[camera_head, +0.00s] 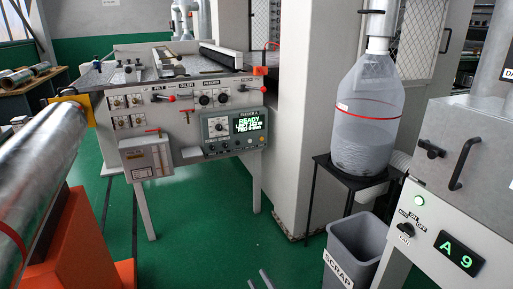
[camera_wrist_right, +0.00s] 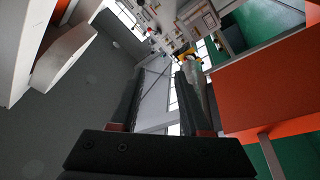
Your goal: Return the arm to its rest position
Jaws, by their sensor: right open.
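My right gripper (camera_head: 258,281) shows only as two grey fingertips at the bottom edge of the head view, over the green floor. In the right wrist view my right gripper (camera_wrist_right: 163,78) has its two dark fingers apart, with nothing held between them. The rest of the right arm is out of the head view. My left gripper is in neither view.
A large silver roll (camera_head: 45,165) on an orange stand (camera_head: 75,245) is at the left. A control bench (camera_head: 185,115) stands behind. A grey scrap bin (camera_head: 352,245), a bagged container (camera_head: 368,115) and a panel showing "A 9" (camera_head: 460,252) are right. Green floor lies between.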

